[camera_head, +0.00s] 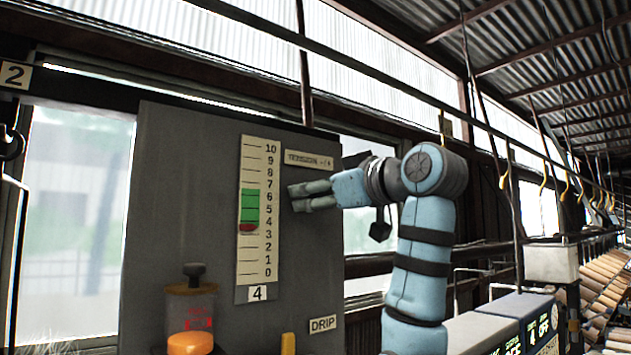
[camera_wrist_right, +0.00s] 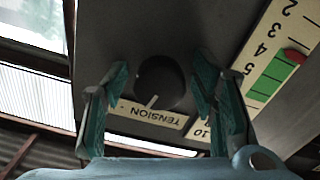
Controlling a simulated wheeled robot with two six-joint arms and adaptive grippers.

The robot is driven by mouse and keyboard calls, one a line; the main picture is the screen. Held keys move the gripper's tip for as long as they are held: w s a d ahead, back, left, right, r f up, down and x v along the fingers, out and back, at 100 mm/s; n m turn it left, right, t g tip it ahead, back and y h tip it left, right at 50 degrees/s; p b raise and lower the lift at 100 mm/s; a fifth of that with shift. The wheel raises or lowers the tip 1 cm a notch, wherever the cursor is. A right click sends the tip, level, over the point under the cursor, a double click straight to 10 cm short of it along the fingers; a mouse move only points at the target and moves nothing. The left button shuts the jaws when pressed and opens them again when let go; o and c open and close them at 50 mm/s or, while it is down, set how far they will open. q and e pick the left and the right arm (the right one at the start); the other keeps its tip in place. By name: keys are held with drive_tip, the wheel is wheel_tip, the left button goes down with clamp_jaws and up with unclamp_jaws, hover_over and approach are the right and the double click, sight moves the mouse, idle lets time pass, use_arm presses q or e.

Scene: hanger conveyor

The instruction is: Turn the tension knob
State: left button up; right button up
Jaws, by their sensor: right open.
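The tension knob (camera_wrist_right: 161,84) is a round dark knob on the grey panel (camera_head: 185,140). In the wrist view its white pointer line points towards the TENSION label (camera_wrist_right: 147,114). My right gripper (camera_wrist_right: 160,72) is open, with one finger on each side of the knob and a visible gap to each. In the head view the right gripper (camera_head: 299,197) is in front of the panel, below the label, and the knob is hidden. The scale (camera_head: 256,215) runs from 0 to 10 with a green band; a red marker sits just below the green, near 4. My left gripper is out of view.
Hanger hooks (camera_head: 503,180) hang from an overhead rail at right.

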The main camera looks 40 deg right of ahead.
drive_tip(key=shift+s+a+r, duration=0.1)
drive_tip(key=shift+s+r, duration=0.05)
drive_tip(key=shift+s, duration=0.3)
drive_tip(key=c, duration=1.2)
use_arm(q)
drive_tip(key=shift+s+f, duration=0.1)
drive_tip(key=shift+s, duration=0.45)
use_arm(e)
drive_tip(key=m+b, duration=0.1)
drive_tip(key=m, duration=0.3)
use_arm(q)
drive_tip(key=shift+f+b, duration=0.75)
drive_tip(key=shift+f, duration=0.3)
use_arm(e)
drive_tip(key=shift+d+m, duration=0.2)
drive_tip(key=shift+m, duration=2.2)
